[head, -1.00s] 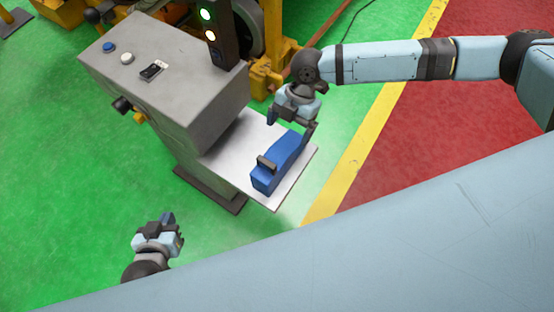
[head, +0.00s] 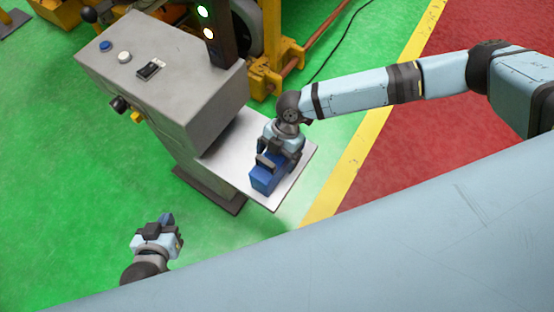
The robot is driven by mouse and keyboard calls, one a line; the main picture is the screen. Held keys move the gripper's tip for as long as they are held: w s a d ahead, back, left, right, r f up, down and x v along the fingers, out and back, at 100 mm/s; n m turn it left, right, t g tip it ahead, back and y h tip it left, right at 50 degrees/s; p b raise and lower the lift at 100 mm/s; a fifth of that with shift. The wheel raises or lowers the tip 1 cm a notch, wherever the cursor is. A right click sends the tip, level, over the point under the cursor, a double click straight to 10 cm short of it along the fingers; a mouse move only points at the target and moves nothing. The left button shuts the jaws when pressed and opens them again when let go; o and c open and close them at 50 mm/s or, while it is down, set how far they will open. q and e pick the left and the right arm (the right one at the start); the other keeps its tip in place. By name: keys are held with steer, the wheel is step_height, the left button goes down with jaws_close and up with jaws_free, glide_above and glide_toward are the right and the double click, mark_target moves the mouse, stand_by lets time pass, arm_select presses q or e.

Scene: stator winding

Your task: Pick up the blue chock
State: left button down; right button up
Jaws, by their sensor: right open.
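The blue chock (head: 265,180) lies on a light metal shelf (head: 238,147) beside the grey control box. Its near end shows; its far part is hidden under my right gripper. My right gripper (head: 273,162) is right over the chock with its fingers open, one on either side of the dark handle area. I cannot tell whether the fingers touch it. My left gripper (head: 167,222) is low at the left over the green floor, away from the chock; its finger gap is not clear.
A grey control box (head: 160,85) with buttons and a signal light tower (head: 209,25) stands left of the shelf. Yellow machinery (head: 265,78) is behind. Open green floor lies to the left, and a yellow line (head: 357,150) borders red floor to the right.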

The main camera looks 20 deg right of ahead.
steer(key=c, duration=1.1)
steer(key=shift+r, duration=0.1)
steer(key=shift+r, duration=0.1)
step_height(320, 180, up, 20)
steer(key=p, duration=0.2)
